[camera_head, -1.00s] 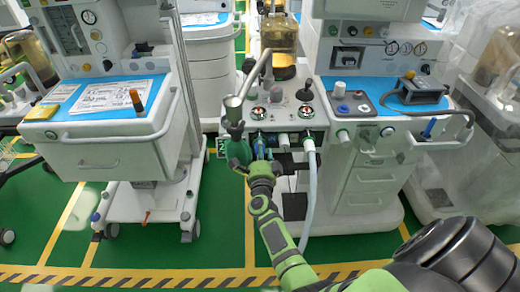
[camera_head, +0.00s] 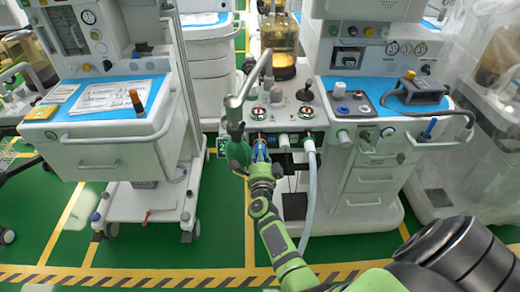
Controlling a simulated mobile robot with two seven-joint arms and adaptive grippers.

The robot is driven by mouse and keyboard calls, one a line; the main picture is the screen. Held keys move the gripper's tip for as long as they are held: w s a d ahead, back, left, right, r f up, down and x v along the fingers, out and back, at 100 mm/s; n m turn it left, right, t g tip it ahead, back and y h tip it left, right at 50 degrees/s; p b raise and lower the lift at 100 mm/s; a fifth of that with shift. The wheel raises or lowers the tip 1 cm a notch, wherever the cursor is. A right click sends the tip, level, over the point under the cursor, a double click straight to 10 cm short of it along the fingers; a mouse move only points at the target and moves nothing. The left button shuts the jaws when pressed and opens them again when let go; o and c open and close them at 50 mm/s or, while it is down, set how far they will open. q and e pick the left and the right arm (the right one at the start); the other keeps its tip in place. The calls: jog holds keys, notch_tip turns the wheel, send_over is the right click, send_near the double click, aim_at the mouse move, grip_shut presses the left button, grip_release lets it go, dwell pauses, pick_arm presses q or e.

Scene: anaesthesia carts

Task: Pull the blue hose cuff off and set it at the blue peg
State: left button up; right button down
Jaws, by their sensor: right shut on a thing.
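My right gripper (camera_head: 261,157) is at the front of the middle machine, below its row of ports. It is shut on the blue hose cuff (camera_head: 260,150), of which only a little shows between the fingers. The cuff is just below the leftmost port (camera_head: 258,141); I cannot tell whether they still touch. I cannot tell for sure which blue part is the blue peg. My left gripper is not in view.
A pale hose (camera_head: 310,185) hangs from the port at the right. A drawer cart (camera_head: 365,170) stands to the right with a blue-topped work surface. Another cart (camera_head: 118,155) stands to the left.

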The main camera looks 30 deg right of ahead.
jog(key=shift+s+a, duration=0.3)
jog(key=shift+s, duration=0.2)
jog(key=shift+p+v, duration=0.75)
jog(key=shift+v, duration=1.45)
